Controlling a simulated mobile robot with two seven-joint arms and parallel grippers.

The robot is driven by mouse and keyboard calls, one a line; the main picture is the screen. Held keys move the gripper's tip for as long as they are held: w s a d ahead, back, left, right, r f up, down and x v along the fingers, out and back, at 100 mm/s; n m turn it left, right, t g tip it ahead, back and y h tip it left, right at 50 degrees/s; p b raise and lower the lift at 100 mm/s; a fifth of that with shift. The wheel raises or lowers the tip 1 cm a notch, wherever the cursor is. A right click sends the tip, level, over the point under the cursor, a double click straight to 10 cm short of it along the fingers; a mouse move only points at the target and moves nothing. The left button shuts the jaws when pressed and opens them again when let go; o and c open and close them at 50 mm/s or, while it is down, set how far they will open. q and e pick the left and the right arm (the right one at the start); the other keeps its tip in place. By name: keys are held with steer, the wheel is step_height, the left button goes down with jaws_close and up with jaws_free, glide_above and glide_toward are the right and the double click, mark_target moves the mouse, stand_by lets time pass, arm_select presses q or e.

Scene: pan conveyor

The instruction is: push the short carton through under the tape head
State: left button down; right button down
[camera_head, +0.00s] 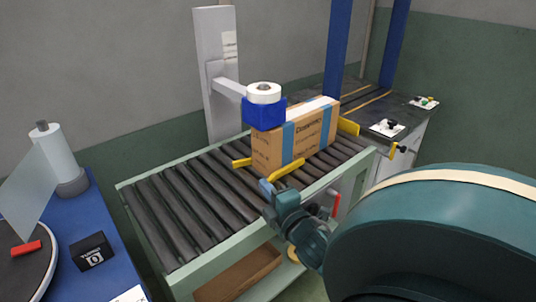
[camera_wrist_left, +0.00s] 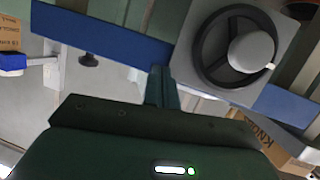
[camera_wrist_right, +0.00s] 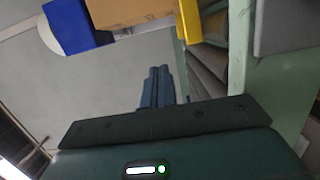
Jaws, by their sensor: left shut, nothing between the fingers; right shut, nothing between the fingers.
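The brown carton (camera_head: 305,135) with blue bands stands on the roller conveyor between yellow guides. A white strip runs along its top. The tape head (camera_head: 264,113), a blue block with a white tape roll on top, sits over the carton's near left end. My right gripper (camera_head: 267,188) is shut and empty, just in front of that end; contact cannot be told. In the right wrist view its fingers (camera_wrist_right: 157,85) point toward the carton (camera_wrist_right: 130,12) and the blue head (camera_wrist_right: 75,25). My left gripper (camera_wrist_left: 160,85) is shut and empty, below a blue bar and handwheel (camera_wrist_left: 235,48).
The conveyor rollers (camera_head: 180,215) are bare at the near left. Yellow guides (camera_head: 287,170) flank the carton. A dark bench (camera_head: 370,105) lies beyond the conveyor. A blue table (camera_head: 75,215) with a roll and a black box (camera_head: 92,251) stands at left.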

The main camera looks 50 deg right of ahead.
mark_target(265, 165)
steer(key=x, duration=0.7)
steer(key=shift+w+d, duration=0.1)
steer(key=shift+w, duration=0.1)
steer(key=d, duration=0.2)
steer(key=shift+d+f, duration=0.1)
steer(key=shift+d, duration=0.15)
steer(key=shift+s+d, duration=0.1)
steer(key=shift+d, duration=0.65)
arm_select(q)
steer(key=shift+a+r, duration=0.1)
